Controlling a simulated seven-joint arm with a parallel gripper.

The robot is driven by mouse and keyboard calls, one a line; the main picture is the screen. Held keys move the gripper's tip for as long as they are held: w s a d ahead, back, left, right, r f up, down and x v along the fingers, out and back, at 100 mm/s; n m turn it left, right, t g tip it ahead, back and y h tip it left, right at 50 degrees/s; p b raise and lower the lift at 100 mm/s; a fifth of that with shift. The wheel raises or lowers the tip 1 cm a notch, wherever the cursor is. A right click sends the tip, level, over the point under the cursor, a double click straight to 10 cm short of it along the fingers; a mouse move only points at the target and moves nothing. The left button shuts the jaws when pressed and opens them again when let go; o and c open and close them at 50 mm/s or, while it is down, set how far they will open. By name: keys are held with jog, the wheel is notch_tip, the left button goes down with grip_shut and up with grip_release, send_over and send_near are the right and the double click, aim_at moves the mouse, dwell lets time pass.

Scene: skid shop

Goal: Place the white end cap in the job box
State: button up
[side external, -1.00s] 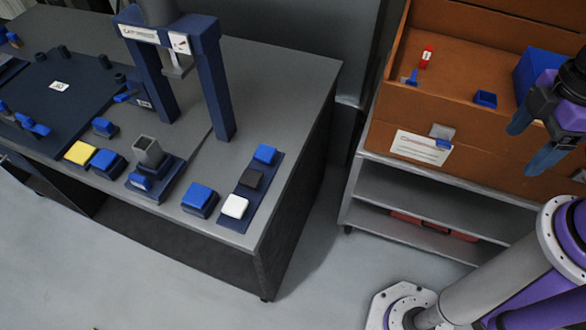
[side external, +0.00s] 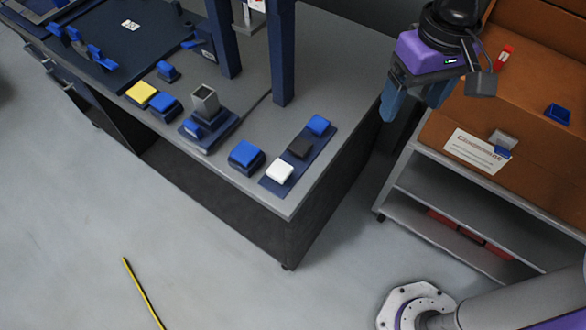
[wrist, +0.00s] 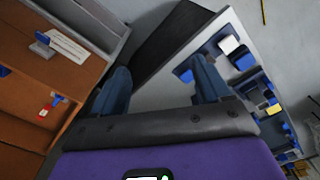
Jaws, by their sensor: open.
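The white end cap (side external: 279,172) sits at the near end of a dark blue strip (side external: 268,184) on the grey bench, in line with a black cap (side external: 299,147) and a blue cap (side external: 318,125). The white cap also shows in the wrist view (wrist: 229,44), up and right of my fingers. My gripper (side external: 415,106) is open and empty, held above the gap between bench and box. Its two fingers are spread in the wrist view (wrist: 162,85). The brown box (side external: 440,132), apparently the job box, stands open on a grey cart at the right.
A blue bin (side external: 557,114) and a red item (side external: 505,55) are in the box. A blue frame post (side external: 281,60) stands on the bench behind the strip. A blue cap block (side external: 246,156), a grey square tube (side external: 205,102) and a yellow cap (side external: 141,93) line the front.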

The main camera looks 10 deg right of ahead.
jog(key=w+a+f+m, duration=0.1)
jog(key=w+a+m, duration=0.15)
jog(key=a, duration=0.35)
jog(key=w+a+f+m, duration=0.2)
jog(key=a+m, duration=0.1)
jog(key=a, duration=0.3)
jog(key=m, duration=0.5)
send_over(279, 169)
notch_tip(279, 169, down, 4)
notch_tip(279, 169, down, 12)
jog(key=shift+s+a+f, duration=0.1)
jog(key=shift+a, duration=0.05)
jog(key=shift+d+f, duration=0.2)
jog(key=shift+f, duration=2.55)
jog(key=c, duration=1.1)
jog(key=shift+r, duration=0.15)
